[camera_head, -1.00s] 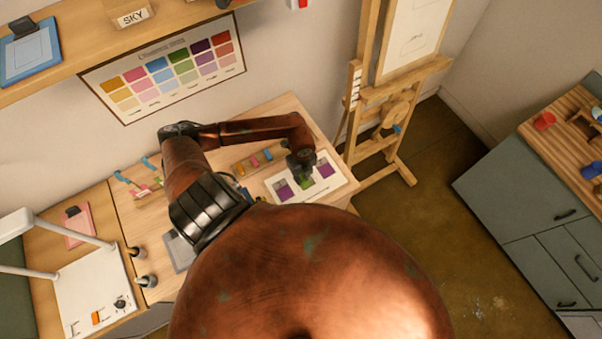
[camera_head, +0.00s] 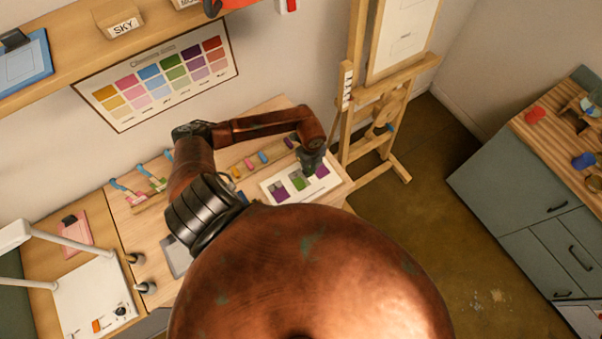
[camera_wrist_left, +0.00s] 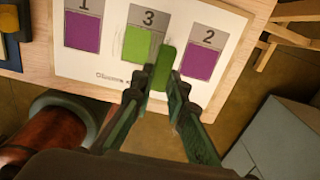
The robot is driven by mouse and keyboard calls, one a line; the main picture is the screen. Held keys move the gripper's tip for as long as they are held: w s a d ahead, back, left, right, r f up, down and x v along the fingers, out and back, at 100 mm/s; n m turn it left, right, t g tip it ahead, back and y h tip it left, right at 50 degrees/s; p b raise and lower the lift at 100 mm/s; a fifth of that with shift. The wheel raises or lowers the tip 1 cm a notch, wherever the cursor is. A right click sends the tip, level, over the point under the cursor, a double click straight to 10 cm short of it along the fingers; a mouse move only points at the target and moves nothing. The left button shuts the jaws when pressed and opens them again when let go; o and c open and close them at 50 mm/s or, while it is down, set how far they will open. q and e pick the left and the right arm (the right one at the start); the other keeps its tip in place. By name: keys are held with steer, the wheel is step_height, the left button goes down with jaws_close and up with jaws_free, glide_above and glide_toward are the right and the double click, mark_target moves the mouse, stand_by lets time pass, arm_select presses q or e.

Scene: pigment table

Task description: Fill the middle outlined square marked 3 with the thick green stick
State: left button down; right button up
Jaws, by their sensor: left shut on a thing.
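My left gripper (camera_head: 312,166) is over the right part of the white card (camera_head: 271,187). In the left wrist view the gripper (camera_wrist_left: 159,87) is shut on the thick green stick (camera_wrist_left: 162,66), a dark green block. The stick's far end lies over the right edge of the middle square marked 3 (camera_wrist_left: 137,45). That square shows light green; its right part is partly hidden by the stick. Whether the stick touches the card, I cannot tell. The squares marked 1 (camera_wrist_left: 82,32) and 2 (camera_wrist_left: 203,60) are purple. My right gripper is not in view.
A wooden rack with several coloured sticks (camera_head: 249,164) lies behind the card. Another holder with thin tools (camera_head: 150,188) stands to the left. A colour chart (camera_head: 155,78) hangs on the wall. A wooden easel (camera_head: 372,100) stands at the right.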

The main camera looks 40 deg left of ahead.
arm_select(q)
steer(key=b, duration=0.4)
glide_above(304, 184)
steer(key=w, duration=0.3)
steer(key=shift+s+d+f, duration=0.1)
steer(key=shift+d+f, duration=0.05)
steer(key=shift+f, duration=1.15)
steer(key=shift+s+d+f, duration=0.1)
steer(key=shift+d+f, duration=0.05)
steer(key=shift+f, duration=1.15)
steer(key=shift+f+b, duration=0.65)
steer(key=shift+f, duration=0.25)
steer(key=shift+s, duration=0.1)
steer(key=shift+s+a+r+p, duration=0.15)
steer(key=shift+s+a+p, duration=0.15)
steer(key=shift+s+p, duration=0.35)
steer(key=shift+s+a, duration=0.1)
steer(key=shift+s, duration=0.45)
